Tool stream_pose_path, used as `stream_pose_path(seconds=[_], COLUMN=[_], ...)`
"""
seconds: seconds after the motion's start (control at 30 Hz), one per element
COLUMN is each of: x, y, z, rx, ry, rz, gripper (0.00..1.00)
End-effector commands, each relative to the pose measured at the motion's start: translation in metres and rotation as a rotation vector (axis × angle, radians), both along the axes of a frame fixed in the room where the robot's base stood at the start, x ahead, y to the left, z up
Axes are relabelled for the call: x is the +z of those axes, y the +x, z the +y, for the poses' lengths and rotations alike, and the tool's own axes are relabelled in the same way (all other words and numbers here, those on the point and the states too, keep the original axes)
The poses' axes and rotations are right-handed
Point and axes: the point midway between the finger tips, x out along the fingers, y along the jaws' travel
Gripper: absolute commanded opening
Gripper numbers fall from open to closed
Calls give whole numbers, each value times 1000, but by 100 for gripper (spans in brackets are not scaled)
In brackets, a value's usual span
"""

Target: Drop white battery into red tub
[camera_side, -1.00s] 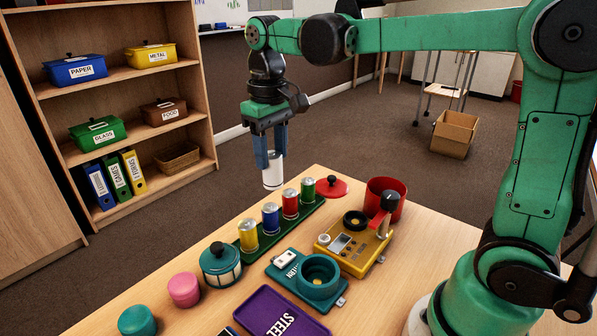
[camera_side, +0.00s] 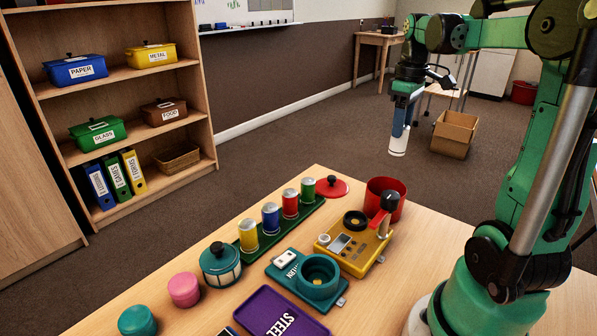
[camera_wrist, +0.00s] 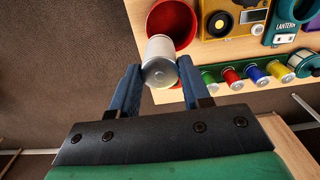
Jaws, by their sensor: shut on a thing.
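My gripper (camera_side: 403,130) is shut on the white battery (camera_side: 397,145), which hangs below its blue fingers in the side view. In the wrist view the battery (camera_wrist: 160,60) sits between the tips of my gripper (camera_wrist: 158,76), its grey end toward the camera.
A red lid (camera_side: 331,187) lies left of the tub. A yellow tester (camera_side: 352,250) with a black-knobbed lever stands in front of it. A green rack (camera_side: 277,234) holds several coloured batteries. A teal lantern base (camera_side: 318,283) and purple STEEL tray (camera_side: 280,318) lie nearer.

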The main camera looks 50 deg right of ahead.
Motion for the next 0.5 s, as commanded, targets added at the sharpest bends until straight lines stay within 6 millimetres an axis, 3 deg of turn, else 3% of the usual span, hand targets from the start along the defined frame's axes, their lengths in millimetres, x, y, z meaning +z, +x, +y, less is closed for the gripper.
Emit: stream_pose_path(seconds=[0.3, 0.5], x=[-36, -43], y=[1, 1], z=[0, 0], rx=[0, 0], ry=[0, 0], rz=[0, 0], gripper=[0, 0])
